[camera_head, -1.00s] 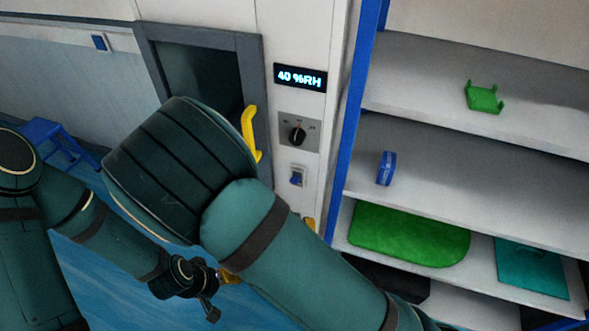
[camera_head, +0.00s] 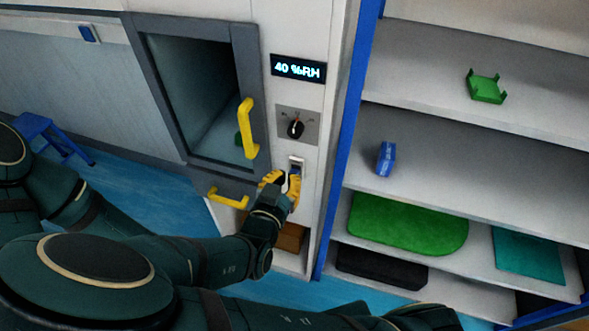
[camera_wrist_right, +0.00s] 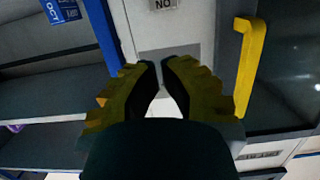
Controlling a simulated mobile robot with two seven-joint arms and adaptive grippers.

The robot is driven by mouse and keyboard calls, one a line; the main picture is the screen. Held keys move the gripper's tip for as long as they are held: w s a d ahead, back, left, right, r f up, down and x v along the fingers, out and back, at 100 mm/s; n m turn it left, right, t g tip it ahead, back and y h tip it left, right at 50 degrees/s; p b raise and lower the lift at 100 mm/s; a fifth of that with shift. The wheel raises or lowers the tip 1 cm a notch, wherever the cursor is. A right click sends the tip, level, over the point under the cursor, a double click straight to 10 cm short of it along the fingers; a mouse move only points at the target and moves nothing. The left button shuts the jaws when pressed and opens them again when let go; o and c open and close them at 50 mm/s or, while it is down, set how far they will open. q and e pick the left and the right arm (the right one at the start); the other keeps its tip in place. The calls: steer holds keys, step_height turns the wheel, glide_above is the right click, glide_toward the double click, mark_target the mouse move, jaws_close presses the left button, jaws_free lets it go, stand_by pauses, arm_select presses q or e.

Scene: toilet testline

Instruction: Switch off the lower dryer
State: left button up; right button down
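The dryer cabinet (camera_head: 320,110) has a lit "40 %RH" display (camera_head: 298,68), a black rotary knob (camera_head: 295,128) and a small switch plate (camera_head: 297,161) below it. My right gripper (camera_head: 283,181) is right at the switch plate, its yellow fingers partly covering the plate's lower part; contact cannot be told. In the right wrist view, its fingertips (camera_wrist_right: 160,63) are close together with a narrow gap, in front of the pale panel, and hold nothing visible. The switch position is hidden. My left gripper is not in view; only part of my left arm shows at the left.
A grey-framed dryer window (camera_head: 195,95) with a yellow handle (camera_head: 249,128) is left of the panel. Another yellow handle (camera_head: 228,198) is lower. Blue-edged shelves (camera_head: 450,140) stand right, holding green and blue items. A blue stool (camera_head: 50,138) stands left.

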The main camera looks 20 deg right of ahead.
mark_target(301, 156)
steer(key=b+x, duration=0.1)
steer(key=x, duration=0.9)
steer(key=shift+s+a+f+b, duration=0.15)
steer(key=shift+s+f+b, duration=0.05)
steer(key=shift+f, duration=0.35)
steer(key=shift+s+a+f+b, duration=0.15)
steer(key=shift+s+f, duration=0.1)
steer(key=shift+f, duration=0.3)
steer(key=shift+s+a+f, duration=0.2)
steer(key=shift+s+f, duration=0.15)
steer(key=shift+f, duration=0.35)
